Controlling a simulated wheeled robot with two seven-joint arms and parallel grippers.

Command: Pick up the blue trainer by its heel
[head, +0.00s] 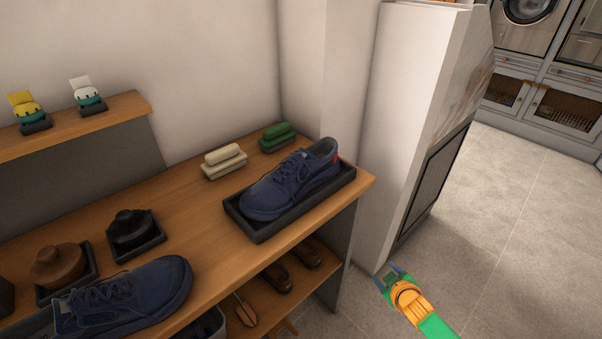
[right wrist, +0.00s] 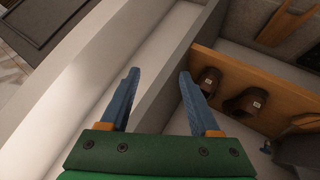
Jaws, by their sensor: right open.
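A blue trainer (head: 290,183) lies in a black tray on the right end of the bench top in the head view, its toe to the left and its heel, with a red patch, to the right. A second blue trainer (head: 135,292) lies at the front left, partly cut off. My right gripper (head: 390,276) is off the right end of the bench, below and to the right of the first trainer, apart from it. In the right wrist view its two blue fingers (right wrist: 159,76) are open with nothing between them. My left gripper is out of view.
Brown shoes (head: 277,277) stand on the lower shelf; they also show in the right wrist view (right wrist: 245,102). A white brush (head: 223,160) and a green brush (head: 278,136) sit behind the trainer. A white cabinet (head: 405,110) stands right of the bench. Floor to the right is clear.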

